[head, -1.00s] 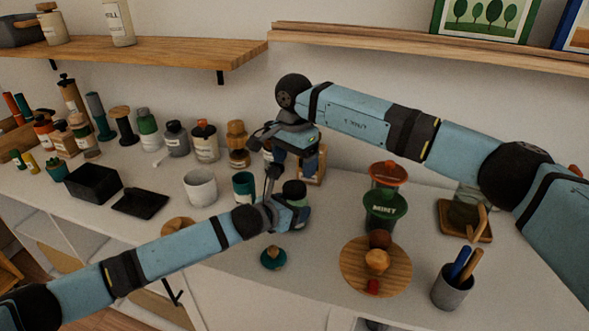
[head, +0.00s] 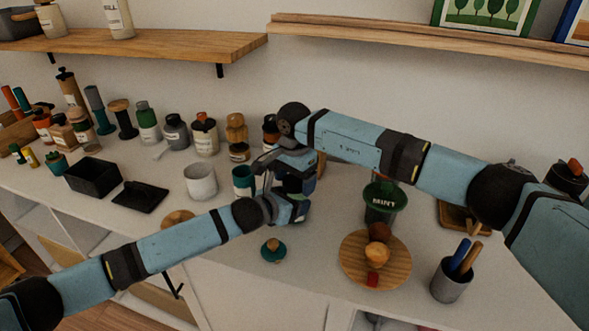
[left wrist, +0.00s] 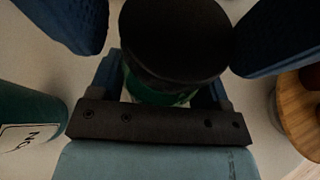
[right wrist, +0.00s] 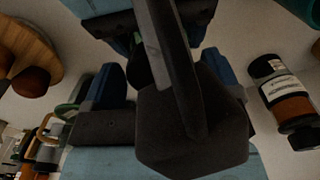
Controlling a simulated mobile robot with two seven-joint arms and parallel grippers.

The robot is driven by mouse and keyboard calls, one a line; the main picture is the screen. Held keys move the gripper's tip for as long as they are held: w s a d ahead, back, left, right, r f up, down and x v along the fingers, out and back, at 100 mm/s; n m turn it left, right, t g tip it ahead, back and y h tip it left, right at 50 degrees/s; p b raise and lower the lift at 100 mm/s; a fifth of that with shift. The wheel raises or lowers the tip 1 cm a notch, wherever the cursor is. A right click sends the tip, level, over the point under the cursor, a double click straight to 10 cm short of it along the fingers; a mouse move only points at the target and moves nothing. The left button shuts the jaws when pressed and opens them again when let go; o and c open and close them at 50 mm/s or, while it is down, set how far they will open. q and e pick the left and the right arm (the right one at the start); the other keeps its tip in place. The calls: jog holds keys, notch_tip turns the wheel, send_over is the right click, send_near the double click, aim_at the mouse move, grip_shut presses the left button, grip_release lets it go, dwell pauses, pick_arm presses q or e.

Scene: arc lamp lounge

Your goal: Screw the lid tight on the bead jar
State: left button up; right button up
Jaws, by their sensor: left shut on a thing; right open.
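The bead jar, green with a wide black lid (left wrist: 175,38), stands at the middle of the left wrist view. The lid sits on top of the green body (left wrist: 155,92); I cannot tell how tight it is. My left gripper (head: 292,210) is shut on the body, below the lid. My right gripper (head: 287,178) is open just above, and its blue fingers come down on either side of the lid in the left wrist view. In the head view both grippers hide most of the jar. In the right wrist view a dark bracket-like part blocks the middle.
A grey pen cup (head: 450,284) is beyond. A white cup (head: 200,182) and black tray (head: 92,177) are left. A teal knobbed piece (head: 273,251) lies in front.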

jog(key=shift+f, duration=0.15)
jog(key=shift+c, duration=0.2)
jog(key=c, duration=0.9)
jog(key=m, duration=0.3)
jog(key=o, duration=1)
jog(key=shift+o, duration=0.2)
